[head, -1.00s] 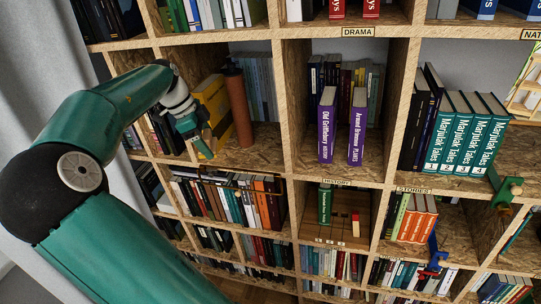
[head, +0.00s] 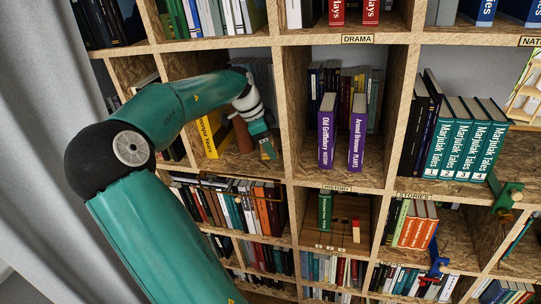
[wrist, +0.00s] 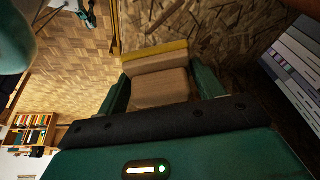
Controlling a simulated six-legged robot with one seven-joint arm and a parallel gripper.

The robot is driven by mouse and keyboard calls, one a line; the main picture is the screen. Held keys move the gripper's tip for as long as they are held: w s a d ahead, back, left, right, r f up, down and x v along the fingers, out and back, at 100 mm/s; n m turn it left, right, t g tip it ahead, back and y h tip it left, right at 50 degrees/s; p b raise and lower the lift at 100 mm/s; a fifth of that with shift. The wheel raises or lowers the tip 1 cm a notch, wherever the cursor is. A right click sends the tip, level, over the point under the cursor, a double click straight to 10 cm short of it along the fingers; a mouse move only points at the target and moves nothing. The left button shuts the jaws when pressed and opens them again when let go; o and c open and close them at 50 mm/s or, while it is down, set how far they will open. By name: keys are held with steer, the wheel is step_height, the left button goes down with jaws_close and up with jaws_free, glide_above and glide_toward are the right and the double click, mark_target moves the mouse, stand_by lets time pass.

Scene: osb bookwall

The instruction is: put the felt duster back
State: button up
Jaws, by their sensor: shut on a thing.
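The felt duster (wrist: 160,86) shows in the wrist view as a pale wooden block with a yellow strip along its far edge. My gripper (wrist: 160,92) is shut on it, with one green finger at each side. In the head view my gripper (head: 266,148) is inside an upper-left shelf compartment, at the front right of a brown cylinder (head: 242,134). The duster cannot be made out in the head view.
A yellow book (head: 211,134) leans left of the cylinder. Two purple books (head: 342,132) stand in the neighbouring compartment, beyond an upright divider (head: 296,130).

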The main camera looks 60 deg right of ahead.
mark_target(271, 167)
step_height(271, 167, down, 4)
steer(key=shift+s+d+f, duration=0.15)
steer(key=shift+s+f, duration=0.1)
steer(key=shift+f, duration=0.1)
steer(key=shift+f, duration=0.1)
steer(key=shift+f, duration=0.15)
steer(key=o, duration=0.9)
steer(key=shift+o, duration=0.2)
